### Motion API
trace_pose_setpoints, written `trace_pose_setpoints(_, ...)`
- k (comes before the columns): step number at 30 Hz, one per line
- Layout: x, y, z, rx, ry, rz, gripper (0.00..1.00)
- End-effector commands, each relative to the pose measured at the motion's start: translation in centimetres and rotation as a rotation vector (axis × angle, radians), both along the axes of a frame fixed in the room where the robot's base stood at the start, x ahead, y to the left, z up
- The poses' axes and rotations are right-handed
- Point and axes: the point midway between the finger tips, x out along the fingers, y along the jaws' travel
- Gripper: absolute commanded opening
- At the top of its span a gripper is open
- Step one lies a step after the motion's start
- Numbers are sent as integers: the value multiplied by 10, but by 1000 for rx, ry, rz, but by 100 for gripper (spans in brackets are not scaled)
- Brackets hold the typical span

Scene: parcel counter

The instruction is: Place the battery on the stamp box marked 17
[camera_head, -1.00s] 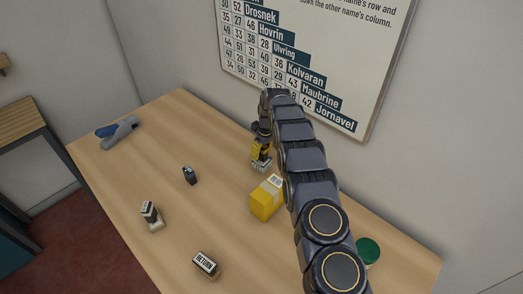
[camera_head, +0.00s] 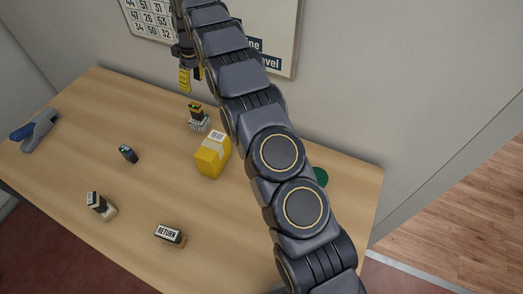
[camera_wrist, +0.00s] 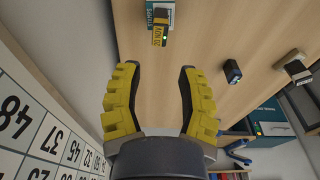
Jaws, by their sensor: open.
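A dark battery-like block (camera_head: 196,110) with an orange-yellow band and a green spot on top stands on a small pale stamp box (camera_head: 199,125) near the back of the table. In the wrist view the block (camera_wrist: 162,32) has a yellow label, and the stamp box (camera_wrist: 158,5) shows teal and white beside it, partly cut off. I cannot read a number on the box. My gripper (camera_head: 191,77) is above and behind them, near the wall. In the wrist view its yellow fingers (camera_wrist: 157,72) are spread with nothing between them.
A small dark block (camera_head: 128,154), two stamps (camera_head: 102,206) (camera_head: 168,236) and a blue-grey tool (camera_head: 36,130) lie apart. A green round thing (camera_head: 320,177) is partly behind my arm. A number chart (camera_head: 152,20) hangs behind.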

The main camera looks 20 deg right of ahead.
Motion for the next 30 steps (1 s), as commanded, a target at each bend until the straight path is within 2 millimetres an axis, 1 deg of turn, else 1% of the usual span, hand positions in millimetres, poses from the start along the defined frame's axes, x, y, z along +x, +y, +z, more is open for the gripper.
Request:
trace_pose_setpoints(2, -3, -1, 4, 0, 2, -8, 38)
trace_pose_setpoints(5, -15, -5, 20, -1, 16, -39, 38)
trace_pose_setpoints(8, -40, -11, 46, -2, 38, -94, 38)
trace_pose_setpoints(9, -52, -14, 58, -4, 49, -123, 38)
trace_pose_setpoints(11, -74, -18, 74, -8, 67, -165, 38)
trace_pose_setpoints(12, -89, -22, 84, -10, 80, -193, 38)
trace_pose_setpoints(14, -113, -27, 99, -15, 97, -235, 38)
trace_pose_setpoints(15, -129, -30, 107, -18, 108, -265, 38)
trace_pose_setpoints(17, -155, -34, 118, -23, 125, -307, 38)
trace_pose_setpoints(18, -173, -37, 124, -27, 138, -335, 38)
trace_pose_setpoints(20, -200, -41, 133, -33, 153, -378, 38)
trace_pose_setpoints(21, -218, -43, 138, -37, 162, -406, 38)
trace_pose_setpoints(23, -247, -47, 144, -46, 178, -449, 38)
trace_pose_setpoints(24, -267, -50, 146, -52, 190, -477, 38)
trace_pose_setpoints(25, -281, -52, 148, -56, 196, -499, 38)
trace_pose_setpoints(26, -296, -54, 149, -60, 204, -521, 38)
trace_pose_setpoints(27, -316, -56, 149, -66, 214, -550, 38)
trace_pose_setpoints(29, -346, -59, 149, -75, 229, -592, 38)
trace_pose_setpoints(30, -365, -61, 148, -80, 237, -619, 38)
